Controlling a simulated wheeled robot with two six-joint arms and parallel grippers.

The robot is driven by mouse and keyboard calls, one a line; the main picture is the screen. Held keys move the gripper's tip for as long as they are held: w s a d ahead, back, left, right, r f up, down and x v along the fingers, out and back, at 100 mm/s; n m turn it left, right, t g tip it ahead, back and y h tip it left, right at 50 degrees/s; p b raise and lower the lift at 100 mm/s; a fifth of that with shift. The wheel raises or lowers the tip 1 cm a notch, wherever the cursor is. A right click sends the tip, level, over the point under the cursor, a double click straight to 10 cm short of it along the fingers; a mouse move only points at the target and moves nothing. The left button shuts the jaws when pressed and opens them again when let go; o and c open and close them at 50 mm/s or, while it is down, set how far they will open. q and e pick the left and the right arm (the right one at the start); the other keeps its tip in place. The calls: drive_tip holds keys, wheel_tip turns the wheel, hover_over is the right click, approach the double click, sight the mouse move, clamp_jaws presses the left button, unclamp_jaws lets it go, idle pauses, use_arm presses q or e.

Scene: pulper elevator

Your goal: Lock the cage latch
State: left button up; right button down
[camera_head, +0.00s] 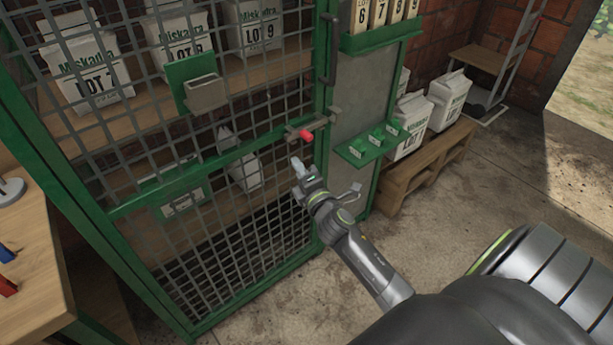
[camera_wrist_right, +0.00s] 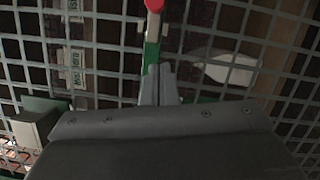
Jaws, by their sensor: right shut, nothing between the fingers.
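The cage (camera_head: 213,160) has a green frame and a wire mesh door, and it looks closed. The latch (camera_head: 308,133) is a small metal bar with a red knob at the right edge of the door, about mid-height. My right gripper (camera_head: 297,166) is shut and empty, just below and left of the red knob, apart from it. In the right wrist view the red knob (camera_wrist_right: 154,5) shows at the top edge, beyond the shut fingertips (camera_wrist_right: 158,84), with mesh behind. The latch's far end is too small to judge. My left gripper is not in view.
Several white Miskadra bags (camera_head: 181,45) stand on shelves behind the mesh. A green holder (camera_head: 197,84) hangs on the door. A green shelf with small tags (camera_head: 373,143) juts out right of the latch. Bags on a wooden pallet (camera_head: 428,167) stand further right. Concrete floor is clear in front.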

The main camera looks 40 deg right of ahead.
sight(297, 137)
drive_tip(key=w+d, duration=0.2)
drive_tip(key=w+d+r, duration=0.1)
drive_tip(key=w+d, duration=0.1)
drive_tip(key=shift+d, duration=0.25)
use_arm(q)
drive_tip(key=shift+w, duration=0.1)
